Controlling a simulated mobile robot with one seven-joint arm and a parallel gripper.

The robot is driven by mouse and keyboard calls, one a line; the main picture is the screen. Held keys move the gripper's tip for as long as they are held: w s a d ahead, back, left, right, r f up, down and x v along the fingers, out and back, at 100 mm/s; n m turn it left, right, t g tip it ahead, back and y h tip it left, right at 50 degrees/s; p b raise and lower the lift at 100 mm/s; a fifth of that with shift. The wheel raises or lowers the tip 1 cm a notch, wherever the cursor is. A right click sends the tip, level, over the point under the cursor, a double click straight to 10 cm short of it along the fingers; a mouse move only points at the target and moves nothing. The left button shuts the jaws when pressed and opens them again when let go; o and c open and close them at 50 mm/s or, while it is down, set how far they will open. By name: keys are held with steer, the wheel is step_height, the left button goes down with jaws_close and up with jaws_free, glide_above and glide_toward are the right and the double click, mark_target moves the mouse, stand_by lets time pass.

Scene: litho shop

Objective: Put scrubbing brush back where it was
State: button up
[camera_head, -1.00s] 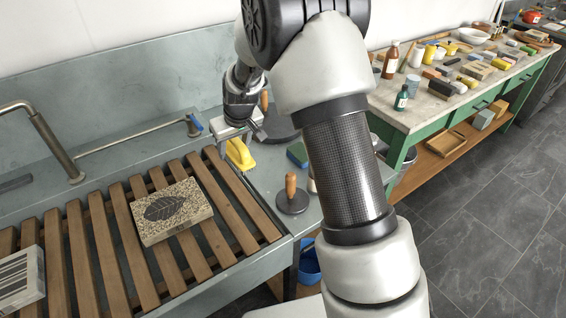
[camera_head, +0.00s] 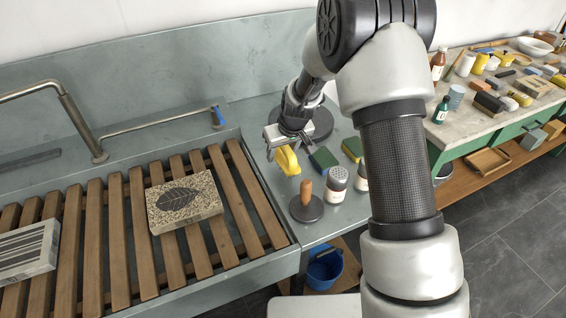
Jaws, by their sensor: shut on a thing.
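The scrubbing brush is a small yellow thing (camera_head: 288,160) under my gripper (camera_head: 285,148), above or at the grey ledge to the right of the slatted sink. My gripper is shut on it, and the fingers hide its upper part. I cannot tell whether the brush touches the ledge.
The slatted rack (camera_head: 120,250) holds a leaf-printed stone (camera_head: 185,202) and a striped stone (camera_head: 27,252). A shaker jar (camera_head: 336,184) stands near the ledge's front. A dark disc (camera_head: 322,124) lies behind my gripper. A blue bucket (camera_head: 324,266) sits below. A crowded workbench (camera_head: 455,128) stands right.

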mark_target(282, 161)
steer(key=shift+f, duration=2.15)
steer(key=o, duration=1)
steer(key=shift+c, duration=0.2)
steer(key=shift+r, duration=0.1)
